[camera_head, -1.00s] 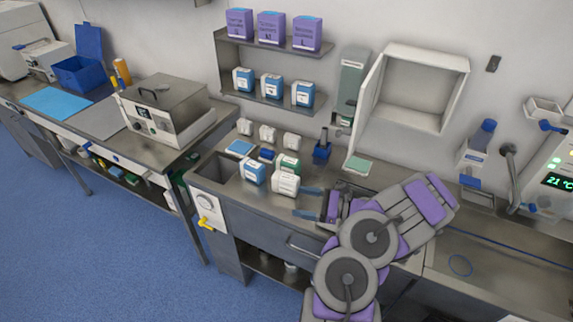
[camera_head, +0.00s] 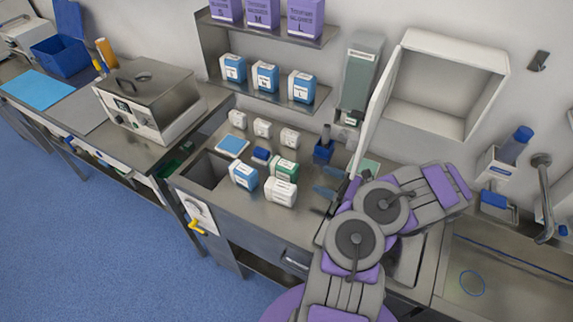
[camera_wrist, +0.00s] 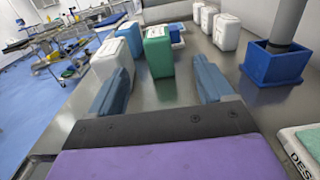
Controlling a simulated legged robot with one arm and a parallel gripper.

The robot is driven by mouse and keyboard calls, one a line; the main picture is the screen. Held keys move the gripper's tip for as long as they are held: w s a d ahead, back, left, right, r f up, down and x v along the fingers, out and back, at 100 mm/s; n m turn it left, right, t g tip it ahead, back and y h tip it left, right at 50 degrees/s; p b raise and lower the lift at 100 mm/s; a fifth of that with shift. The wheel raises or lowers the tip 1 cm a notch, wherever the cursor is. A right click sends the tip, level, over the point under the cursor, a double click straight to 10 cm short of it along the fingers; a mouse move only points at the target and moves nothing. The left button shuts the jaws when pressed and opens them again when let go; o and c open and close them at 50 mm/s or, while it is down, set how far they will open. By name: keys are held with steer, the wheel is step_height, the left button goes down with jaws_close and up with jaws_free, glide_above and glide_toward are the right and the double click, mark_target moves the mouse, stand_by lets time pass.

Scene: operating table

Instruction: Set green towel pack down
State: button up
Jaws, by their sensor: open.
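A green-and-white pack (camera_head: 284,169), which I take to be the green towel pack, stands upright on the steel counter (camera_head: 235,205) behind a white pack (camera_head: 280,192). In the wrist view the green pack (camera_wrist: 158,54) stands beyond and between my fingertips, touching neither. My gripper (camera_head: 325,182) is just right of the packs, low over the counter, with its blue fingers apart and nothing between them. The wrist view also shows my open gripper (camera_wrist: 161,68). The green pack's lower front is partly hidden by the white pack in the head view.
A blue-and-white pack (camera_head: 243,176) stands left of the white one. Several white packs (camera_head: 262,128) line the back. A blue holder (camera_head: 323,150) and an open-doored wall cabinet (camera_head: 445,75) are near my arm.

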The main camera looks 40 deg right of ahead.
glide_toward(284, 162)
steer(key=shift+s+a+f+b, duration=0.1)
steer(key=shift+a+f+b, duration=0.35)
steer(key=shift+a, duration=0.25)
steer(key=w, duration=0.3)
steer(key=shift+w+f+b, duration=0.2)
steer(key=shift+w+b, duration=0.1)
steer(key=shift+w, duration=0.05)
steer(key=shift+w+d+f, duration=0.1)
steer(key=shift+w+d, duration=0.15)
steer(key=shift+w, duration=0.2)
steer(key=w+a, duration=0.1)
steer(key=w+a+r+b, duration=0.1)
steer(key=w+a, duration=0.1)
steer(key=shift+w+a, duration=0.5)
steer(key=shift+w, duration=0.35)
steer(key=shift+d+f, duration=0.15)
steer(key=shift+d, duration=0.5)
steer(key=shift+c, duration=1.1)
steer(key=shift+a, duration=0.4)
steer(key=c, duration=0.5)
steer(key=shift+a, duration=0.15)
steer(key=shift+c, duration=1.2)
steer(key=shift+d, duration=0.2)
steer(key=shift+c, duration=1.4)
steer(key=shift+d, duration=0.25)
